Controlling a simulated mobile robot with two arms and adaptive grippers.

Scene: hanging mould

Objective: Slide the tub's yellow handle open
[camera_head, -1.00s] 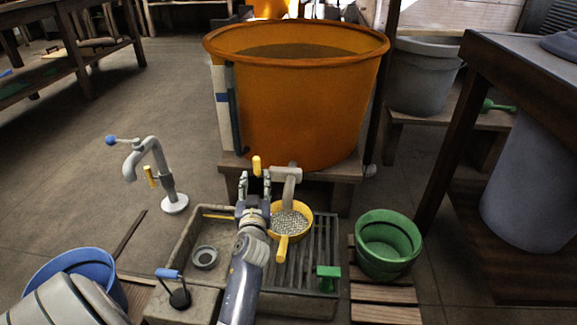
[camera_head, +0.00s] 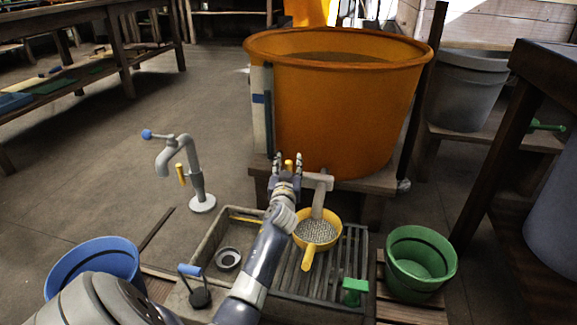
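The big orange tub (camera_head: 345,115) stands on a low wooden stand. Its grey spout (camera_head: 320,190) sticks out at the lower front, above a yellow sieve (camera_head: 316,232). The small yellow handle (camera_head: 289,165) shows at the left end of the spout's grey valve. My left gripper (camera_head: 288,162) reaches up from below, its two fingers apart, one on each side of the yellow handle in the picture. I cannot tell whether the fingers touch it. My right gripper is not in view.
A stone sink with a slatted drain (camera_head: 335,262) lies below the spout. A green bucket (camera_head: 420,262) stands at right, a blue bucket (camera_head: 95,262) at left. A grey tap (camera_head: 185,170) with a blue knob stands left of the sink. Open floor lies behind the tap.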

